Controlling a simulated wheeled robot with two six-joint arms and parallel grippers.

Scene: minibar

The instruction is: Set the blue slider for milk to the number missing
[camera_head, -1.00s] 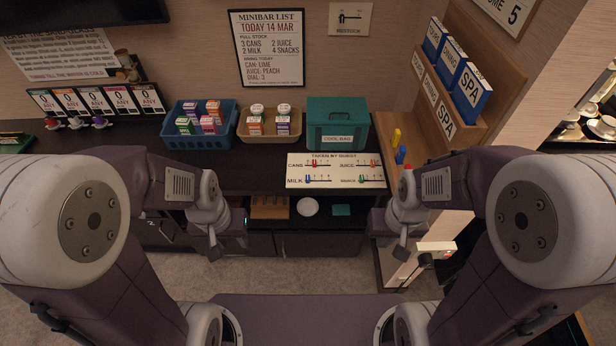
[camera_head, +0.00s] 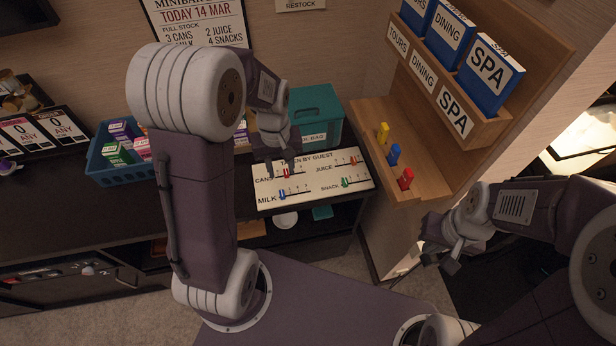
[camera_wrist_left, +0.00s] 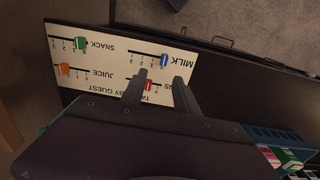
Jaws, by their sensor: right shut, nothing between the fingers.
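The blue milk slider (camera_head: 282,195) stands at the label end of its track on the cream "taken by guest" board (camera_head: 329,185). It also shows in the left wrist view (camera_wrist_left: 164,61), beyond my fingertips. My left gripper (camera_head: 279,166) is above the board near the CANS row, fingers apart and empty. In the left wrist view its fingers (camera_wrist_left: 161,80) appear on either side of the red cans slider (camera_wrist_left: 148,86); contact cannot be told. My right gripper (camera_head: 446,262) is shut and empty at the right, away from the board. The minibar list (camera_head: 200,22) is partly cut off.
Orange juice (camera_head: 353,160) and green snack (camera_head: 345,182) sliders share the board. A teal box (camera_head: 317,115) stands behind it. A blue crate (camera_head: 125,176) with cartons is at left. A wooden shelf (camera_head: 405,125) with coloured pegs stands at right.

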